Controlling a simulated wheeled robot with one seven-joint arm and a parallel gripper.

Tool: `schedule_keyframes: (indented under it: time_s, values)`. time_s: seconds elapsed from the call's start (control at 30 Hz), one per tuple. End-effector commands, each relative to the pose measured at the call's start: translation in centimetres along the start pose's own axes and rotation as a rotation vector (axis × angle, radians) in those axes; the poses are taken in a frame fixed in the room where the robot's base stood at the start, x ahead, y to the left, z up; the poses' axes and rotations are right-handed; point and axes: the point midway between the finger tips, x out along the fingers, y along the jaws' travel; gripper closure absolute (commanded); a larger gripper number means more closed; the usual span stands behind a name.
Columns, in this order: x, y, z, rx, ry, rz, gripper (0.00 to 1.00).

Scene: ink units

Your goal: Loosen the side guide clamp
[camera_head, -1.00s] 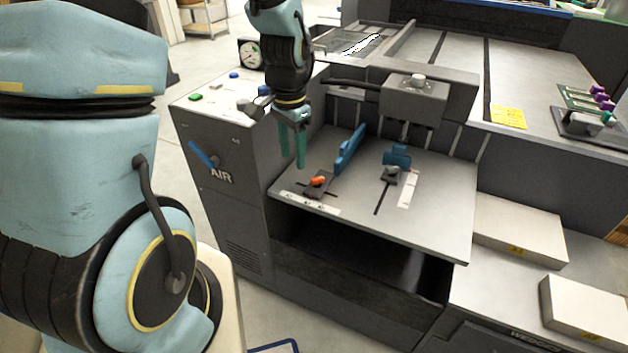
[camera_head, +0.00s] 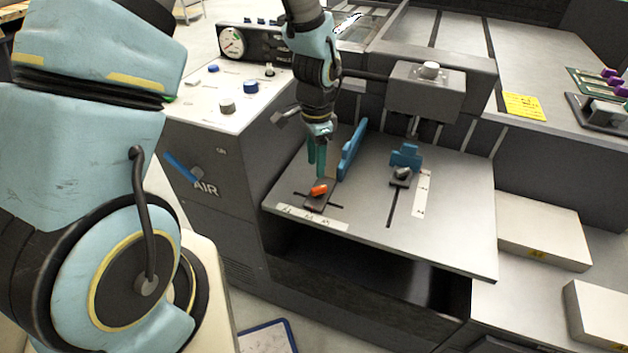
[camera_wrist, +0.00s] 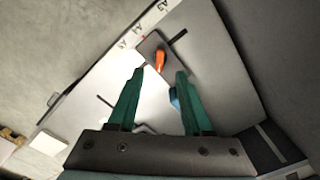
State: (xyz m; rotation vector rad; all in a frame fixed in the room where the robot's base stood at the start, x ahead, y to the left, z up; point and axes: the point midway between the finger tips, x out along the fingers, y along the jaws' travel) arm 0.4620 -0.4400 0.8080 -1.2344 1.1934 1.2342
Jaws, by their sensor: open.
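The side guide clamp shows as an orange lever (camera_head: 319,190) on a dark block (camera_head: 314,203) at the left of the grey feed table (camera_head: 450,225). The blue side guide plate (camera_head: 351,150) stands upright just behind and right of it. My gripper (camera_head: 317,174) points down with green fingers just behind the orange lever. In the wrist view the fingers of my gripper (camera_wrist: 161,76) are spread and empty, and the orange lever (camera_wrist: 160,61) lies just beyond the gap between their tips. The blue plate (camera_wrist: 174,97) is partly hidden by the right finger.
The grey feeder head (camera_head: 425,92) overhangs the back. The control cabinet (camera_head: 215,165) with a blue AIR lever (camera_head: 182,167) is at left. White boxes (camera_head: 543,231) lie at right.

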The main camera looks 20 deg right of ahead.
Motion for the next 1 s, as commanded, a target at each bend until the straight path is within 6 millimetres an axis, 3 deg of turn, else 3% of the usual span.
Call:
schedule_keyframes:
  time_s: [0.2, 0.43, 0.87, 1.0]
  values:
    - [4.0, 0.1, 0.1, 0.000, -0.004, 0.004, 0.50]
    - [7.0, 0.0, 0.1, -0.001, -0.002, 0.001, 0.50]
    - [8.1, 0.0, 0.1, -0.001, 0.000, 0.000, 0.50]
    - [8.1, 0.0, 0.1, -0.001, 0.000, 0.000, 0.62]
